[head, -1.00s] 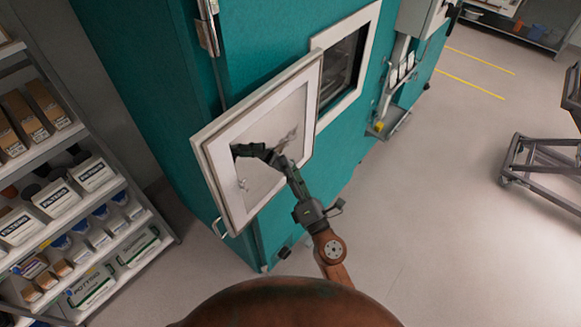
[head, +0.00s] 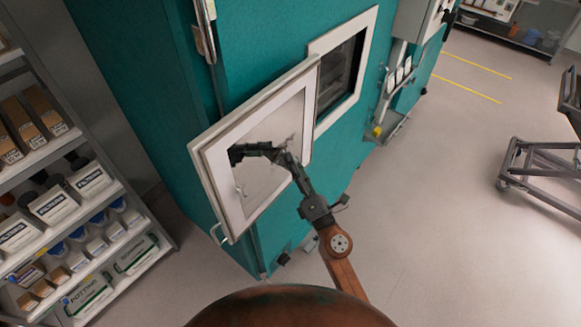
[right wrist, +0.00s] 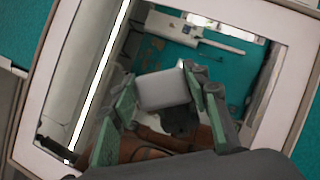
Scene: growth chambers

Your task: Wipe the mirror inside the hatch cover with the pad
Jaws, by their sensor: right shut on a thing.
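The hatch cover (head: 216,182) stands swung open on the teal chamber, its white-framed inner side towards me. The mirror (head: 264,184) inside it reflects my dark gripper and arm; a grey smudge shows near the gripper. My right gripper (head: 283,156) is at the middle of the mirror. In the right wrist view, the gripper (right wrist: 160,98) is shut on the pale grey pad (right wrist: 163,90), which lies between its green-faced fingers in front of the mirror (right wrist: 228,66). I cannot tell whether the pad touches the glass. In the head view the pad is not clearly visible. My left gripper is out of view.
The chamber's window opening (head: 340,80) is right of the cover. A shelf rack (head: 110,205) with boxes and bottles stands at the left. A control box (head: 416,18) hangs on the chamber. A grey cart (head: 545,160) is at the right. The floor between is clear.

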